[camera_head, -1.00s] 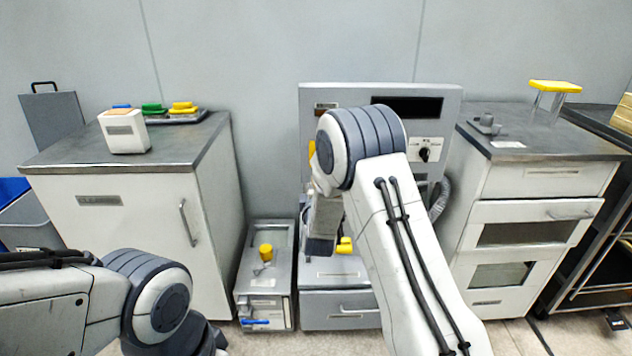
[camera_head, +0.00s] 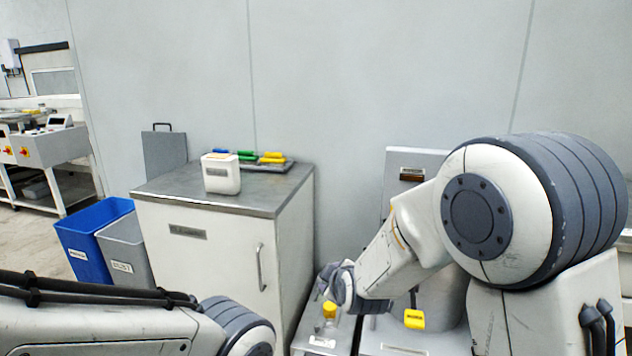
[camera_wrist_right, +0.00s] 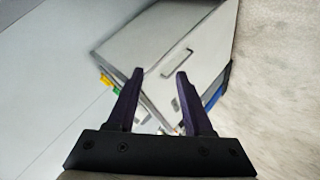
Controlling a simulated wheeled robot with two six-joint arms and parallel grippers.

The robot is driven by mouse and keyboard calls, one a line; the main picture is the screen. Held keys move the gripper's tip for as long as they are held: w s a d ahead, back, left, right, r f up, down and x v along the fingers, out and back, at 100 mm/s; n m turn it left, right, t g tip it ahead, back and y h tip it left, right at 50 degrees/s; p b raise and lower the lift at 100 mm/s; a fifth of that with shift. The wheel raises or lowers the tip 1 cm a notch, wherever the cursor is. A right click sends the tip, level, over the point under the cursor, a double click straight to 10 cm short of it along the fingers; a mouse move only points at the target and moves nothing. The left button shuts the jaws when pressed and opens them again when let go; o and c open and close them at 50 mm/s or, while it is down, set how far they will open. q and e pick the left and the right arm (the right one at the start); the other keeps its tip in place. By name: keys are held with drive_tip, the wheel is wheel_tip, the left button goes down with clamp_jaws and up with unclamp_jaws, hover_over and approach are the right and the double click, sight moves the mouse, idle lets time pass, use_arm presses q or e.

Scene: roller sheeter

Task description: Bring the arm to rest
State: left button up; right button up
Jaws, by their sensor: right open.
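My right arm (camera_head: 425,230) reaches across the right of the head view, its large elbow joint near the camera and its forearm pointing left. In the right wrist view, my right gripper (camera_wrist_right: 158,95) is open, its two dark fingers spread with nothing held between them. A pale cabinet (camera_wrist_right: 185,55) shows tilted beyond the fingers. My left arm (camera_head: 95,325) shows at the lower left of the head view. Its gripper is out of the picture.
A low unit with a yellow knob (camera_head: 329,310) is near my right wrist.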

drive_tip(key=s+a+m+g+y, duration=0.1)
drive_tip(key=s+a+g, duration=0.2)
drive_tip(key=s, duration=0.6)
drive_tip(key=s+a+m+g, duration=0.1)
drive_tip(key=s+a+g, duration=0.15)
drive_tip(key=s, duration=0.65)
drive_tip(key=s+d+m+g+h, duration=0.1)
drive_tip(key=s+d+g, duration=0.15)
drive_tip(key=s, duration=0.55)
drive_tip(key=s+d+m+g+h, duration=0.1)
drive_tip(key=s+d+m+g, duration=0.15)
drive_tip(key=s, duration=0.55)
wheel_tip(320, 180, up, 13)
drive_tip(key=p, duration=1.3)
drive_tip(key=shift+s+d+r, duration=0.15)
drive_tip(key=shift+s+d, duration=0.1)
drive_tip(key=shift+s, duration=0.2)
drive_tip(key=shift+n+g, duration=0.25)
